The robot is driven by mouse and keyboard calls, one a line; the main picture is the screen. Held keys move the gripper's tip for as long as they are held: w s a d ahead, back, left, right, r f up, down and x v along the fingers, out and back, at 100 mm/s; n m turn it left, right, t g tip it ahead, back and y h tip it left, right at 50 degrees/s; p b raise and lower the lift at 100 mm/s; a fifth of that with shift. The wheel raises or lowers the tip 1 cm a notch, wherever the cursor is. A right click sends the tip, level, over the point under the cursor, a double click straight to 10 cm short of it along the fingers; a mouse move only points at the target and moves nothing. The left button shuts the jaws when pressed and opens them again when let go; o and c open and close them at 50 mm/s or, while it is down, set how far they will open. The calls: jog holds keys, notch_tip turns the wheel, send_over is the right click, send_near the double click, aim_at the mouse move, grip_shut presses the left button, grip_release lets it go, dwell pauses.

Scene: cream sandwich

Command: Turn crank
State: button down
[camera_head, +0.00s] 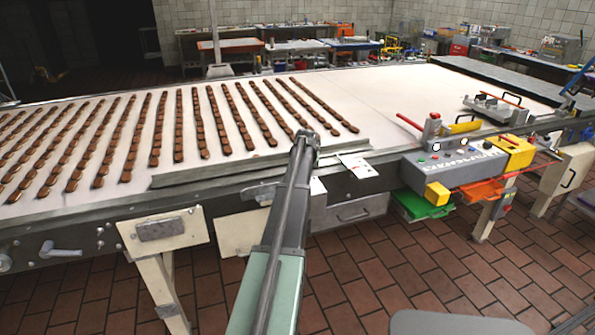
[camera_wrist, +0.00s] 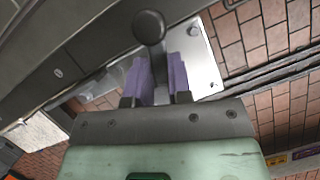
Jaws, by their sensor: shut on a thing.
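In the wrist view, a dark round knob on a short stem, which looks like the crank handle (camera_wrist: 149,27), stands at the top middle. My gripper (camera_wrist: 162,68) has its purple fingers shut on either side of the stem, just below the knob. The rest of the crank is hidden behind the fingers and the gripper body. In the head view my arm reaches to the conveyor table's front edge, and neither my gripper nor the held handle can be made out there.
The long conveyor table (camera_head: 400,95) carries rows of brown sandwich pieces (camera_head: 228,115) at the left. A grey lever handle (camera_head: 60,251) sits on its front side. A grey control box (camera_head: 455,160) and a green tray (camera_head: 420,205) stick out at the right. Tiled floor in front is mostly clear.

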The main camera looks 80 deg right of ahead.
jog(key=shift+s+a+f, duration=0.1)
jog(key=shift+a, duration=0.15)
jog(key=c, duration=1)
grip_release()
jog(key=shift+c, duration=0.2)
jog(key=shift+d, duration=0.1)
